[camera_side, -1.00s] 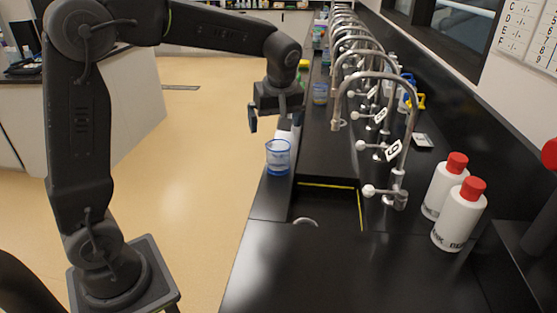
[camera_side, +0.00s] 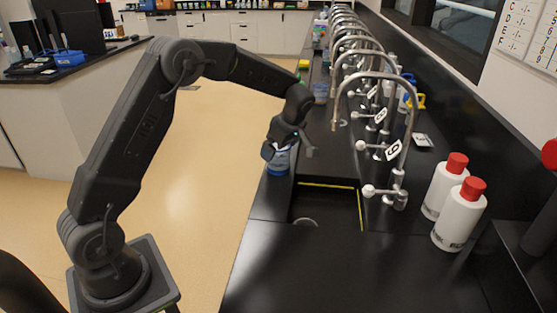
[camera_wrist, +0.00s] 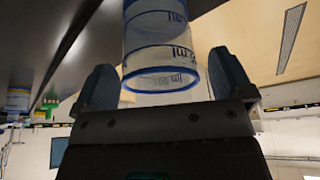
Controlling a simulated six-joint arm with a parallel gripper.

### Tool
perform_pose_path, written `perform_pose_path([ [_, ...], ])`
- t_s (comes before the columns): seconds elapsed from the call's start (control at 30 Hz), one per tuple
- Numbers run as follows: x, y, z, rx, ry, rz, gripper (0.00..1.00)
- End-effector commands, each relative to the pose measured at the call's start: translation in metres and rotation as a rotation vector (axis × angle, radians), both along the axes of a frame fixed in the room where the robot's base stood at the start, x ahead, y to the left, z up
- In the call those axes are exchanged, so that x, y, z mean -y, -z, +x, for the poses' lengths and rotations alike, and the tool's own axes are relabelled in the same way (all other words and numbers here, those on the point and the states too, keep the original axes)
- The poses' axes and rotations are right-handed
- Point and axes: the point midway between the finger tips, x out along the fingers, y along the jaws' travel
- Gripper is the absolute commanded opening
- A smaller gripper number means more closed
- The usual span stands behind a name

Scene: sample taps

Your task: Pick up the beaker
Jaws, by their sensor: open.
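The beaker (camera_side: 280,163) is clear with blue markings and stands on the black bench by the left edge of the sink. My gripper (camera_side: 289,151) is at the beaker in the side view and hides its upper part. In the wrist view the beaker (camera_wrist: 160,50) lies between the two blue-grey fingers of my gripper (camera_wrist: 165,85). The fingers are open, one on each side, with gaps showing between them and the beaker's wall. The beaker's blue rim is close to the gripper's body.
The sink (camera_side: 325,208) opens just right of the beaker. A row of curved metal taps (camera_side: 385,80) runs along the bench. Two white bottles with red caps (camera_side: 452,205) stand at the right. The front bench top (camera_side: 330,275) is clear.

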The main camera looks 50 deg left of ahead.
Motion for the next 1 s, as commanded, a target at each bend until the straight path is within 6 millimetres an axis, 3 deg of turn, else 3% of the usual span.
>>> perform_pose_path([
  [0.1, -0.0041, 0.0103, -0.0011, 0.0, 0.0, -0.001, 0.98],
  [0.37, -0.0048, 0.0121, -0.001, 0.002, 0.002, -0.001, 0.98],
  [0.9, -0.0047, 0.0118, -0.001, 0.002, 0.002, -0.001, 0.47],
  [1.0, -0.0046, 0.0117, -0.001, 0.002, 0.002, -0.001, 0.46],
])
